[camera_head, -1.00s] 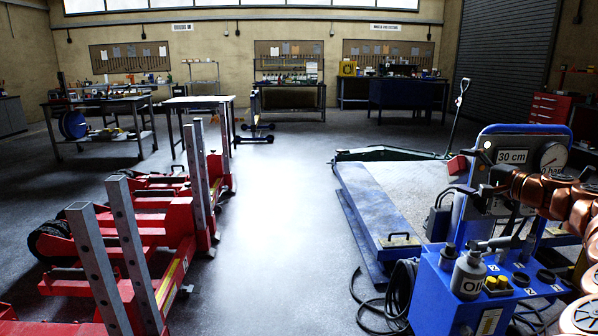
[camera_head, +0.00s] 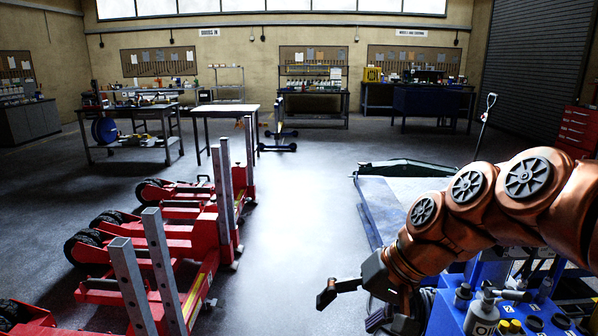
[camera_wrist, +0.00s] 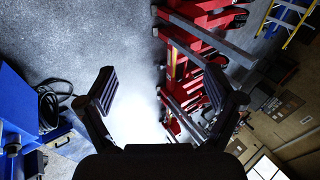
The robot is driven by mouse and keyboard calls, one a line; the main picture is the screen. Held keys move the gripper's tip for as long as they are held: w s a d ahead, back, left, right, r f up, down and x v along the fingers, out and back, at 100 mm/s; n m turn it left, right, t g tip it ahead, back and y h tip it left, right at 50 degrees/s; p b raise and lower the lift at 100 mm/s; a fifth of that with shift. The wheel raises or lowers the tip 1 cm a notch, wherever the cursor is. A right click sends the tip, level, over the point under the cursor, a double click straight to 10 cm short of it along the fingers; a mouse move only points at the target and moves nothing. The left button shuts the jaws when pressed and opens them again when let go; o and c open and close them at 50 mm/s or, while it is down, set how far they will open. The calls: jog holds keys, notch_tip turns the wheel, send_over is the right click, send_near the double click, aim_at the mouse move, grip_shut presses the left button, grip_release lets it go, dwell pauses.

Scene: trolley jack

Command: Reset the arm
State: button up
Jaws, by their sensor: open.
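My copper-coloured arm reaches in from the right edge of the head view, bent with its end low over the floor. My gripper (camera_head: 350,308) is at its left end, with two dark fingers spread apart. In the wrist view my gripper (camera_wrist: 158,95) shows wide open, with nothing between its fingers but bright floor beyond. It is apart from the red jack equipment and left of the blue cart (camera_head: 448,313). My forearm hides much of the blue lift and the gauge panel.
Red wheeled equipment with grey posts (camera_head: 190,240) lines the left. A blue lift platform (camera_head: 370,205) is at the right. An oil bottle (camera_head: 481,315) stands on the blue cart. Workbenches (camera_head: 228,110) stand at the back. The central floor is clear.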

jog(key=s+d+f+g+h+p, duration=0.1)
jog(key=s+d+h+p, duration=0.1)
jog(key=s, duration=0.5)
jog(key=s+d+f+g+h+p, duration=0.1)
jog(key=s+d+f+h+p, duration=0.1)
jog(key=s+d, duration=0.2)
jog(key=s+d+f+g+h+p, duration=0.1)
jog(key=s+d, duration=0.3)
jog(key=s, duration=0.5)
jog(key=shift+s+f+h+p, duration=0.25)
jog(key=shift+s+h+p, duration=0.1)
jog(key=shift+h+p, duration=0.35)
